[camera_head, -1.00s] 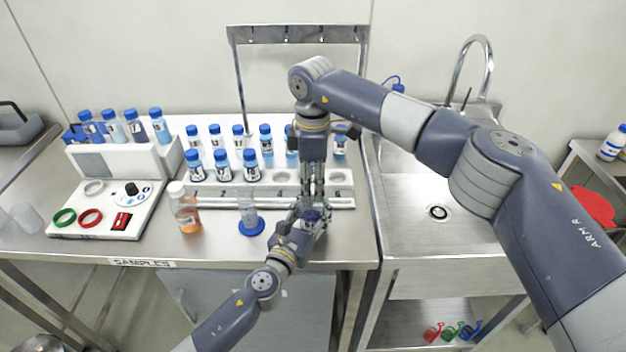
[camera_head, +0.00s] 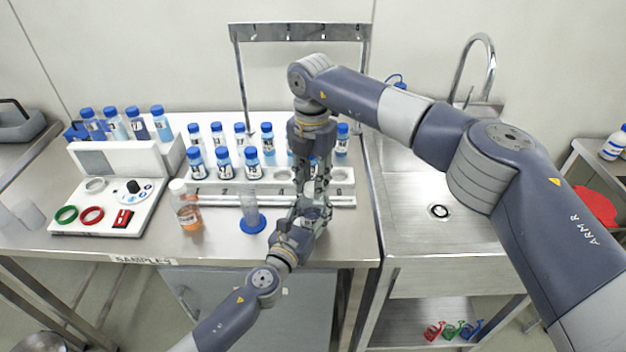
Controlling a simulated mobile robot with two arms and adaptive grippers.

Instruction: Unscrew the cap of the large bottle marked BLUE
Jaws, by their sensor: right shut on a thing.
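My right gripper (camera_head: 316,198) points down from above near the front edge of the steel table. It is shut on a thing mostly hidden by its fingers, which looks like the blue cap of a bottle. My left gripper (camera_head: 309,220) reaches up from below left, its fingers directly under and close against the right fingers. A small pale, bluish thing shows between them. The fingers overlap so much that I cannot tell how far the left jaws are closed. No label reading BLUE is legible.
A white rack (camera_head: 232,188) with several blue-capped bottles stands behind the grippers. A clear cylinder with a blue base (camera_head: 252,226) and an orange-liquid bottle (camera_head: 187,208) stand left. A white device (camera_head: 110,207) is farther left; a sink (camera_head: 440,250) is right.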

